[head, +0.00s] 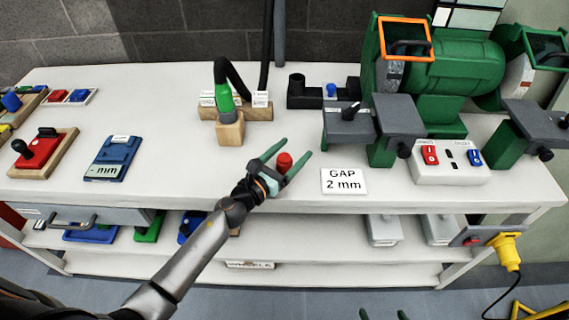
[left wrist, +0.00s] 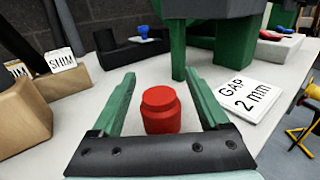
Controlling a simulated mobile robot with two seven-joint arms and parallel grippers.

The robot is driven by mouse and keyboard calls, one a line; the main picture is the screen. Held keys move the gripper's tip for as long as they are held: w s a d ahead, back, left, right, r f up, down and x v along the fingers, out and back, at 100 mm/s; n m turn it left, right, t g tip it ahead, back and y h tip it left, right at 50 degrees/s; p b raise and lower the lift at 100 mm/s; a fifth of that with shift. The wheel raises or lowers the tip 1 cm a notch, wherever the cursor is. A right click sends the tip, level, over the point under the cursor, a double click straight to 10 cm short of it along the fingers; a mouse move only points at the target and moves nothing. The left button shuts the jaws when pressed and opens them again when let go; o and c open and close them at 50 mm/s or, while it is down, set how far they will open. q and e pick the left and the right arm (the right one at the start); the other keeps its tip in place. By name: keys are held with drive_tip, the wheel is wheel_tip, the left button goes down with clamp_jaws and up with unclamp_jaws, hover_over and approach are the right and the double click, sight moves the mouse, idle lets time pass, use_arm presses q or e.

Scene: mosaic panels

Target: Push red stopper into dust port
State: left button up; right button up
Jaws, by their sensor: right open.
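The red stopper (head: 284,162) stands upright on the white bench top near its front edge. My left gripper (head: 296,149) is open, with its green fingers on either side of the stopper. In the left wrist view, the stopper (left wrist: 160,110) sits between the fingers (left wrist: 159,76), with a gap on each side.
A "GAP 2 mm" card (head: 344,181) lies right of the stopper. A green grinder (head: 455,68) with grey rests stands at the back right. A wooden block (head: 230,131) with a green-ended hose stands at the left. A blue knob (head: 331,90) is beside the pipe stub.

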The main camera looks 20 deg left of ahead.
use_arm(q)
clamp_jaws()
idle(0.4)
drive_tip(key=shift+r, duration=0.1)
